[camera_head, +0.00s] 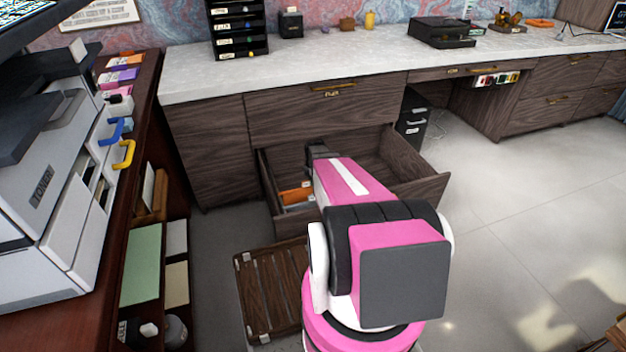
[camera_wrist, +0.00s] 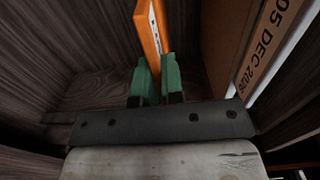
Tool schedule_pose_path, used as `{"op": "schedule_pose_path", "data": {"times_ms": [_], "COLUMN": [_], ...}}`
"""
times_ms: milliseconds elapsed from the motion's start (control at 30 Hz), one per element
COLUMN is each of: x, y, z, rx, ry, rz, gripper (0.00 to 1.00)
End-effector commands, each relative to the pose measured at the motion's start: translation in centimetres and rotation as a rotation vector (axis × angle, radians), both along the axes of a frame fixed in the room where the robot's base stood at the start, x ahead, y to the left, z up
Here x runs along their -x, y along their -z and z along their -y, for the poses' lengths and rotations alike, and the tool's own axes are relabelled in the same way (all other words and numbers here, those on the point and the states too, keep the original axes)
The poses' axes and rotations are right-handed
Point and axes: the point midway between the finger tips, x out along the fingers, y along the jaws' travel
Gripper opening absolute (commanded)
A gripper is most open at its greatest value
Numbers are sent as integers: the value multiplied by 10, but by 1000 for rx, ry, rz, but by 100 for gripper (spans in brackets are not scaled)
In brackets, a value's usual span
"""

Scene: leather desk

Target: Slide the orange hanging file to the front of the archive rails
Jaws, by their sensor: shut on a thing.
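The orange hanging file (camera_wrist: 150,32) stands on edge between the two green fingertips of my gripper (camera_wrist: 156,70) in the wrist view. The fingers are closed on its upper edge, one on each side. In the head view, an orange piece (camera_head: 296,194) shows low in the left front part of the open archive drawer (camera_head: 424,184). My pink arm reaches into this drawer and hides much of its inside. The rails cannot be made out clearly.
A brown folder or box with a printed date (camera_wrist: 266,50) is close on the right in the wrist view. Dark wood drawer walls surround the gripper. A slatted wooden piece (camera_head: 273,290) lies on the floor before the drawer. A printer (camera_head: 60,190) stands at left.

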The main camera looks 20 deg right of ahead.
Motion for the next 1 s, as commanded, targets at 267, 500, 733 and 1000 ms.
{"op": "schedule_pose_path", "data": {"times_ms": [267,500,733,1000], "x": [13,23,31,32], "y": [0,0,0,0], "z": [0,0,0,0], "rx": [0,0,0,0], "ry": [0,0,-1,-1], "rz": [0,0,-1,0], "gripper": [0,0,0,0]}}
